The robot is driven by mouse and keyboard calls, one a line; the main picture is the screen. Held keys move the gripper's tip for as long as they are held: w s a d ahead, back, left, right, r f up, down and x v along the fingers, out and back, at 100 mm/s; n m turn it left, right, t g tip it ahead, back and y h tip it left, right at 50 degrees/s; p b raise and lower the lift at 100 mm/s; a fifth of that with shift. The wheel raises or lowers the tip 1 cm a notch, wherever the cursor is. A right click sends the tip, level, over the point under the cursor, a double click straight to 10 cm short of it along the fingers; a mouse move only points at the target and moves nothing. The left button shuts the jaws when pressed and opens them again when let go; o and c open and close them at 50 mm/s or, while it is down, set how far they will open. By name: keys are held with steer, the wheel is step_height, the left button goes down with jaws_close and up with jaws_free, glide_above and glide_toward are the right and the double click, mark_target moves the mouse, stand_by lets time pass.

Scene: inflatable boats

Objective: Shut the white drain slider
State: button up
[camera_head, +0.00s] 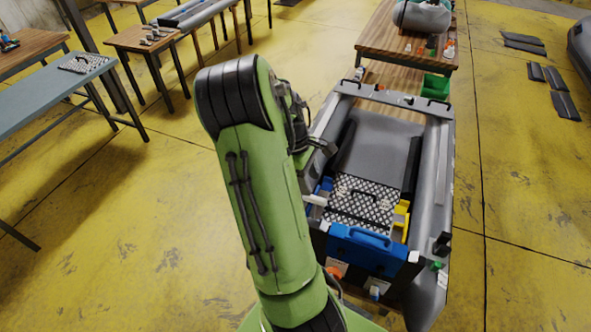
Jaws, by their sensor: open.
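A grey inflatable boat (441,150) lies on a wooden stand, with a blue case (368,250) at its near end. A small white piece (316,200) shows at the boat's left side, and another white piece (413,257) shows at the near right corner. I cannot tell which, if either, is the drain slider, or how it is set. My green arm rises in front of the boat's left side. My gripper (322,147) is partly hidden behind the arm, above the left tube. It is open, and I see nothing held in it.
A grey-blue bench (45,98) is at left.

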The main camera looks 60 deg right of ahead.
mark_target(314, 198)
steer(key=b+x, duration=0.2)
steer(key=x, duration=0.1)
steer(key=b+x, duration=0.2)
steer(key=x, duration=0.1)
steer(key=b+x, duration=0.2)
steer(key=x, duration=0.1)
steer(key=shift+w+f+b, duration=0.2)
steer(key=shift+w+b, duration=0.15)
steer(key=shift+r, duration=0.1)
steer(key=shift+c, duration=0.5)
